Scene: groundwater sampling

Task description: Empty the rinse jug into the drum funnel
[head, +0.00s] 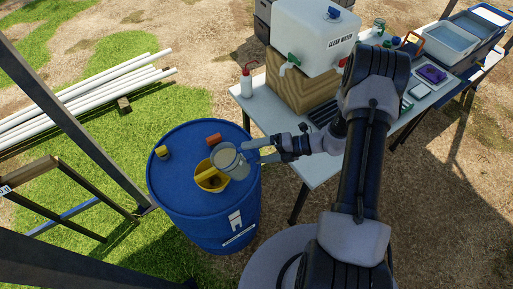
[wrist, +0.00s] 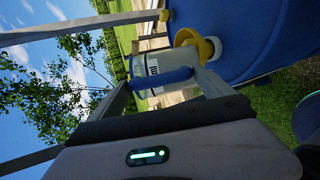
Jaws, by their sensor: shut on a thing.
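The rinse jug (head: 228,160), pale grey and translucent, is held over the yellow funnel (head: 208,179) on top of the blue drum (head: 205,222). My gripper (head: 256,153) comes from the right and is shut on the jug. In the wrist view, which is rolled sideways, a blue handle (wrist: 162,78) lies between my fingers, with the jug's pale body (wrist: 140,72) and dark-marked label behind it. The funnel's yellow rim (wrist: 190,37) shows just past the jug. The jug seems tilted; I cannot tell whether liquid is flowing or how much is inside.
A table (head: 262,118) to the right bears a clean-water tank (head: 312,38) on a wooden box and a red-topped bottle (head: 246,82). Dark frame posts stand at the left.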

